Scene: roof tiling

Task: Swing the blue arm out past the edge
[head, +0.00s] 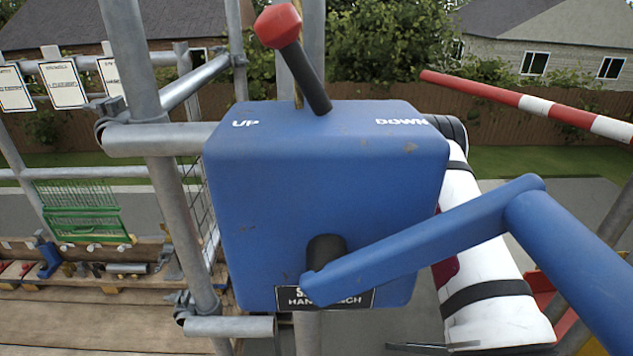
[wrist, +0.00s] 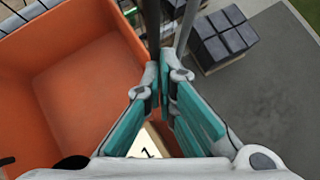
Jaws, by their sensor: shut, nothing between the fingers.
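In the head view a blue winch box (head: 330,190) marked UP and DOWN fills the middle, with a hand winch label near its bottom. A blue arm (head: 420,245) runs from the lower front of the box up to the right, then bends down along a thicker blue length (head: 575,265) that leaves the frame. Whether it is the winch crank or a separate swing arm I cannot tell. My gripper (wrist: 163,75) shows in the wrist view, its teal-padded fingers together and empty, above the ground area. The blue arm is not visible in that view.
A red-knobbed lever (head: 292,55) stands on the box. Grey scaffold poles (head: 150,110) stand left. A red-and-white bar (head: 530,103) crosses the upper right. An orange bin (wrist: 75,70) and dark stacked blocks (wrist: 222,40) are below my wrist.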

